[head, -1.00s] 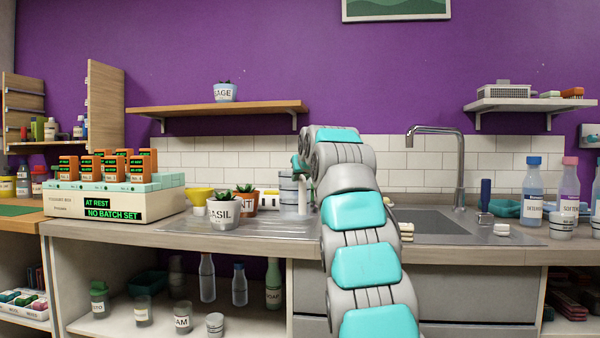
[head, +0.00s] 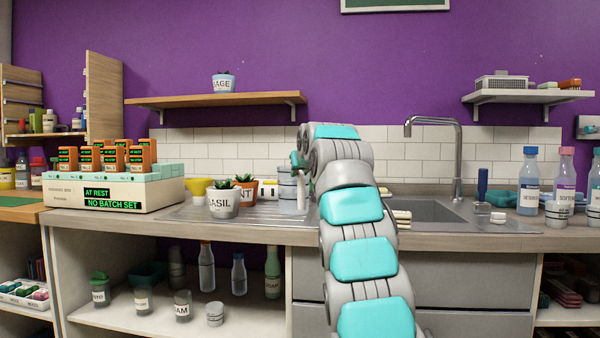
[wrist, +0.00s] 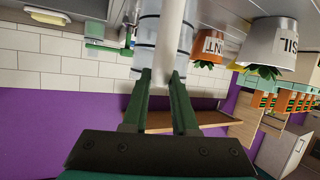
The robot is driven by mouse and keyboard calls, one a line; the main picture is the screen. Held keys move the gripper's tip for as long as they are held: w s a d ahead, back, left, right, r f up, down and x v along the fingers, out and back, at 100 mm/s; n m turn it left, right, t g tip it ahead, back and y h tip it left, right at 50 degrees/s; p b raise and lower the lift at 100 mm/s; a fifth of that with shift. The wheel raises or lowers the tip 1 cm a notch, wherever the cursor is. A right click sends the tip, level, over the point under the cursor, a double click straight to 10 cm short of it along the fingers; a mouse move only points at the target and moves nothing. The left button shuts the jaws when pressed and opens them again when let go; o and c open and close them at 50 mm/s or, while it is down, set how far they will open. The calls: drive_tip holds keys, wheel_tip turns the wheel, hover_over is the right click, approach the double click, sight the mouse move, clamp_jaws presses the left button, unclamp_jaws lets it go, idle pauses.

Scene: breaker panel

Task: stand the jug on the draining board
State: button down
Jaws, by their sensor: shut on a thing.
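The jug (head: 287,186) is a pale grey cylinder with dark bands, upright at the back of the draining board (head: 265,216), left of my arm. In the wrist view the jug (wrist: 148,45) shows behind its white handle (wrist: 171,42). My gripper (wrist: 163,78) has its dark green fingers shut on that handle. In the head view my gripper (head: 300,168) is small and partly hidden by my arm. I cannot tell whether the jug's base touches the board.
A BASIL pot (head: 222,201) and a terracotta MINT pot (head: 247,190) stand left of the jug. The sink (head: 425,210) with its tap (head: 458,160) lies to the right. A tile-fronted wall is behind. The board's front is clear.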

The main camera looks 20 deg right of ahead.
drive_tip(key=shift+f, duration=0.25)
drive_tip(key=c, duration=0.6)
unclamp_jaws()
drive_tip(key=shift+s, duration=0.1)
drive_tip(key=shift+b+v, duration=0.9)
drive_tip(key=shift+v, duration=2.9)
drive_tip(key=s+a+f+g+y, duration=0.1)
drive_tip(key=s+a+f+g, duration=0.2)
drive_tip(key=s+a+f, duration=0.45)
drive_tip(key=s+a+f+g+y+p, duration=0.15)
drive_tip(key=s+f, duration=0.25)
drive_tip(key=f, duration=0.6)
drive_tip(key=s+a+f+g, duration=0.3)
drive_tip(key=s+a+f, duration=0.2)
drive_tip(key=f, duration=0.4)
drive_tip(key=s+a+f+g, duration=0.2)
drive_tip(key=s+f, duration=0.5)
drive_tip(key=s, duration=0.3)
drive_tip(key=s+a+f+n+g, duration=0.1)
drive_tip(key=s+a+f+g, duration=0.1)
drive_tip(key=s+f, duration=0.5)
drive_tip(key=s+a+f+g, duration=0.3)
drive_tip(key=s+f, duration=0.3)
drive_tip(key=s, duration=0.9)
drive_tip(key=shift+f+n+g+y, duration=0.25)
drive_tip(key=shift+f+n+y, duration=0.05)
drive_tip(key=shift+f+y, duration=0.1)
